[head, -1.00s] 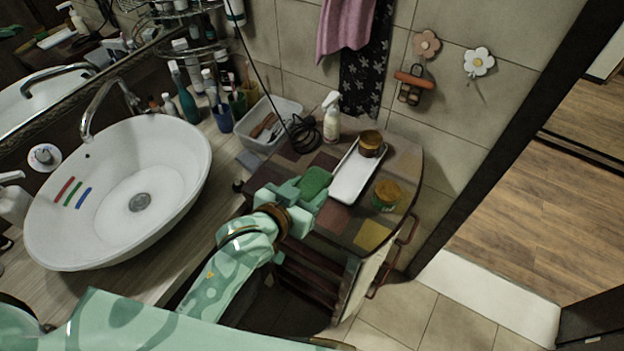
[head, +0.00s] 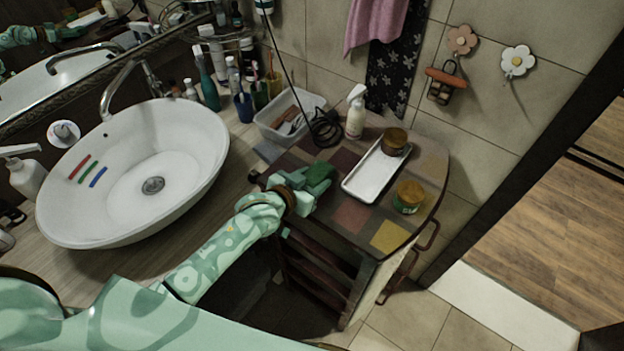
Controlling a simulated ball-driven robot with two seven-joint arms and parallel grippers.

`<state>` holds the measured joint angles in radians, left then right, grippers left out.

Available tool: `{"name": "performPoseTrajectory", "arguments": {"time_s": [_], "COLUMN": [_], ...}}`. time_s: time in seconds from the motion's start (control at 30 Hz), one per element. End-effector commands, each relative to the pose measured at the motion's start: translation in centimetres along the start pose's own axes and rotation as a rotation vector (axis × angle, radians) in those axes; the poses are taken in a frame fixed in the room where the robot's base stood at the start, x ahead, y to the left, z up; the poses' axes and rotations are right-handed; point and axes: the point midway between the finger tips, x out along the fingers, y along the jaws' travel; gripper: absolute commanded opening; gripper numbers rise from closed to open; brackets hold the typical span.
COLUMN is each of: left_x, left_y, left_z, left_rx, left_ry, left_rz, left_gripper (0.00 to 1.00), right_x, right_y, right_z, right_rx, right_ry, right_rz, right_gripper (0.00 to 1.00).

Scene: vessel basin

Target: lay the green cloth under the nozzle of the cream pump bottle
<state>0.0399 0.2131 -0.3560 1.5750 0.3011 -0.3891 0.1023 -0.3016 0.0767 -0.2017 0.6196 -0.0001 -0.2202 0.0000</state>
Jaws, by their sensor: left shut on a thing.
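The green cloth (head: 321,174) is a small, dark green folded piece at the tip of my left gripper (head: 308,186). My left gripper is shut on it, over the left part of the patchwork-topped cabinet. I cannot tell whether the cloth touches the top. A white to cream pump bottle (head: 27,177) stands at the left edge by the basin, its nozzle pointing left. Another cream bottle with a white pump or spray head (head: 355,118) stands at the back of the cabinet. I cannot tell from colour alone which one is meant. My right gripper is out of view.
A white tray (head: 365,187) holding a brown-lidded jar (head: 395,141) lies right of the cloth.

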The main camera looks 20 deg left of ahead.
Motion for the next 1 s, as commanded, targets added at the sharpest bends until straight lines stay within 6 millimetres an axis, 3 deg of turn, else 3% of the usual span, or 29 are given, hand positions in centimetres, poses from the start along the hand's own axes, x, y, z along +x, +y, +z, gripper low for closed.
{"name": "performPoseTrajectory", "arguments": {"time_s": [0.13, 0.17, 0.23, 0.6, 1.0], "left_x": [0.1, 0.1, 0.1, -0.4, -9.1], "left_y": [0.0, 0.0, 0.0, 0.0, 0.1], "left_z": [0.2, 0.3, 0.2, -0.1, -0.1], "left_rx": [0.0, 0.0, 0.0, 0.0, 0.001], "left_ry": [-0.001, -0.001, 0.0, -0.001, -0.002], "left_rz": [0.0, 0.0, 0.0, 0.0, 0.0], "left_gripper": [0.27, 0.51, 0.7, 0.7, 0.7], "right_x": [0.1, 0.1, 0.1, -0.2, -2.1], "right_y": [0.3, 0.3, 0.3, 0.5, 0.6], "right_z": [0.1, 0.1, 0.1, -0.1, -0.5], "right_rx": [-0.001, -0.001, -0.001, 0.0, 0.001], "right_ry": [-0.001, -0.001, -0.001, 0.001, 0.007], "right_rz": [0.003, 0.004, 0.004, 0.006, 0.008], "right_gripper": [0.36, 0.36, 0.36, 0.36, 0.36]}}
